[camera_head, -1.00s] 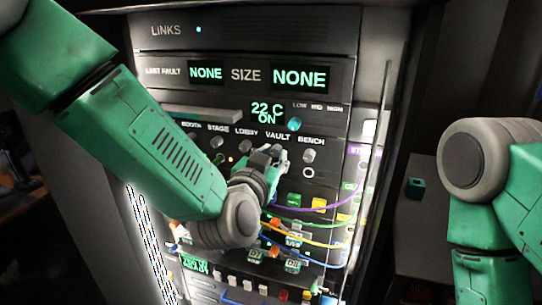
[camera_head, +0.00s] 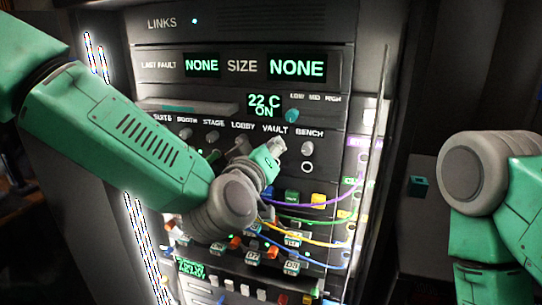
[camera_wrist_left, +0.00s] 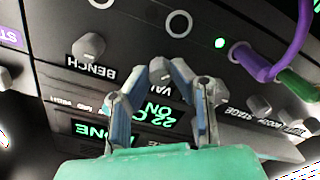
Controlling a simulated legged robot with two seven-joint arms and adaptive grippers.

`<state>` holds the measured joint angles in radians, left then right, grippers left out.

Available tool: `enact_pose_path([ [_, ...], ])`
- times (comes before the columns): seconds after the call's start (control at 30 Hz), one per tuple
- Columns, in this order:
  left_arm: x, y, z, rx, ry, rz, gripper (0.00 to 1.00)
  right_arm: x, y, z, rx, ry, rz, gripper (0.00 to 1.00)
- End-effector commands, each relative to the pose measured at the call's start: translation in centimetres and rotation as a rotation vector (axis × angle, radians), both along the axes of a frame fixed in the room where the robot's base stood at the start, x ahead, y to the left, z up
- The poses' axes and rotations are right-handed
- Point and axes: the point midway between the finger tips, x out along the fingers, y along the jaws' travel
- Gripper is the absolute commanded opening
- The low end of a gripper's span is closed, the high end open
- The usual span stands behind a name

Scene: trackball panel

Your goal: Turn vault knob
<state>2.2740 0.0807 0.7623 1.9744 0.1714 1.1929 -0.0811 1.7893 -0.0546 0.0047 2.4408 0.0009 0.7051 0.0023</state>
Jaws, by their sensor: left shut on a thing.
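The VAULT knob (camera_wrist_left: 160,68) is a small grey knob in the row under the panel labels, between LOBBY and BENCH. In the left wrist view it sits between the two fingertips of my left gripper (camera_wrist_left: 161,82), which is shut on it. In the head view the left gripper (camera_head: 268,154) is at the panel just below the VAULT label (camera_head: 275,128), and its fingers largely hide the knob. My right arm shows at the right edge of the head view, but its gripper is out of frame.
The BENCH knob (camera_head: 307,148) is close on the right, above a white ring. STAGE (camera_head: 212,137) and other knobs are to the left. Purple, green, yellow and blue cables (camera_head: 318,204) loop below the gripper. A teal dial (camera_head: 292,115) is above.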

Motion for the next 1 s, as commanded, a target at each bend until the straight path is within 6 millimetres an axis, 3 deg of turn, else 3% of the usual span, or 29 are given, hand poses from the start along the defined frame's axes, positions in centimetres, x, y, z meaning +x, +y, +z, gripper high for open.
enact_pose_path([
  [0.6,0.4,0.4,0.5,-0.525,0.151,0.008,0.00,0.0,0.0,-3.5,0.000,0.000,0.000,0.40],
  [1.0,0.5,0.5,0.4,-0.683,0.204,0.010,0.00,0.0,0.0,-4.5,0.000,0.000,0.000,0.40],
])
